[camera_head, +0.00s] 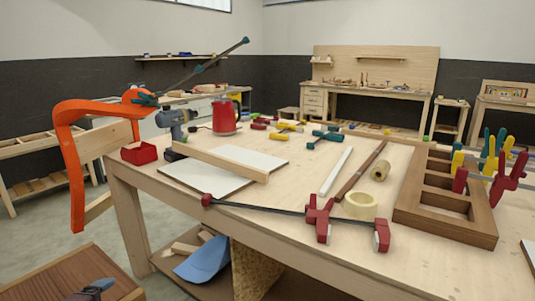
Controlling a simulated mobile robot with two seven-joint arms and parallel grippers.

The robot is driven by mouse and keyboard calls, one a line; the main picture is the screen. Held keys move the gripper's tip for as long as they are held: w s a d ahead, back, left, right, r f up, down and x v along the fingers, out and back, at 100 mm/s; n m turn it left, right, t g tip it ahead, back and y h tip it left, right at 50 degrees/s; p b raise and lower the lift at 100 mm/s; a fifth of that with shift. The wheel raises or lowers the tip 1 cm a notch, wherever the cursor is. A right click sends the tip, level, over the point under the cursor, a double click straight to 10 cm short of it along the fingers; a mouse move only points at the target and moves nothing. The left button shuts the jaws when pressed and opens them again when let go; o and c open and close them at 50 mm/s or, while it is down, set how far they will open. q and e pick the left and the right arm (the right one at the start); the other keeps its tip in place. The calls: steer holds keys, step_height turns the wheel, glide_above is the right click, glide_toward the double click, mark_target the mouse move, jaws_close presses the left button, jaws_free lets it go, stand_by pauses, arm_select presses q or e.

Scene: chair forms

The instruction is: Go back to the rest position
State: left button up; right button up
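Neither of my grippers shows in the camera_head view, so I cannot see whether they are open or shut. No arm of mine can be made out over the workbench (290,215), which fills the middle and right of the view. The task names no object.
Floor (40,235) shows at left.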

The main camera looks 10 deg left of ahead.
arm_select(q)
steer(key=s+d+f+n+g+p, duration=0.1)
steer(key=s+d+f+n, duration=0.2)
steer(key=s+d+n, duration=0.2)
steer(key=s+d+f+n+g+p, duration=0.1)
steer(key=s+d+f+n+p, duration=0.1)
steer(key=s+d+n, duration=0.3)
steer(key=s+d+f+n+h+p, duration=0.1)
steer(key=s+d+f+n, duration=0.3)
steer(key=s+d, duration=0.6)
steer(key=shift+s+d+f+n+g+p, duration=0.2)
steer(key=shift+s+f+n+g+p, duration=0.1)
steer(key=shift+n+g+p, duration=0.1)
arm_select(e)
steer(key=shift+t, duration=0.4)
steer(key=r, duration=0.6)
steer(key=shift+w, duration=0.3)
